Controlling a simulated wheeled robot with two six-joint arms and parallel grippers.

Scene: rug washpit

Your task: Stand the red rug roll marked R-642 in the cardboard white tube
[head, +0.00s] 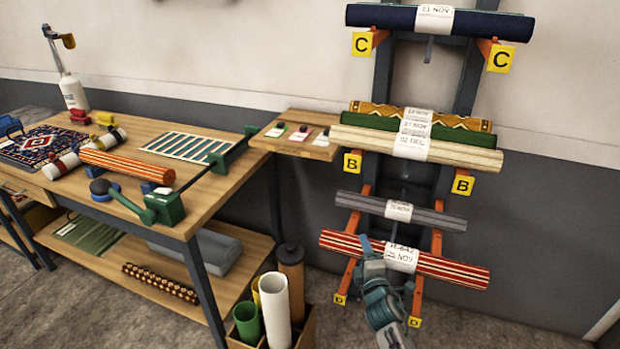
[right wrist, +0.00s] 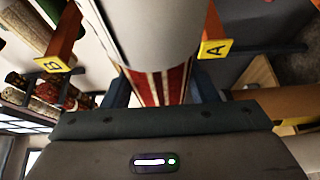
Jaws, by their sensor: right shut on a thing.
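The red rug roll (head: 450,268) has pale stripes and a white label whose readable part looks like "642" and "25 NOV". It lies level along the lowest arms of the wall rack; I cannot tell whether it still touches them. My right gripper (head: 379,248) is shut on it, just left of the label. In the right wrist view the striped roll (right wrist: 165,86) shows between the fingers, with its white label (right wrist: 160,35) above. The white cardboard tube (head: 275,305) stands upright, its open mouth up, in a box left of my right arm. My left gripper is not in view.
The box (head: 305,328) also holds a green tube (head: 247,322) and a brown tube (head: 291,270). A grey roll (head: 440,217) lies on the rack just above the red one. Floor at right is clear.

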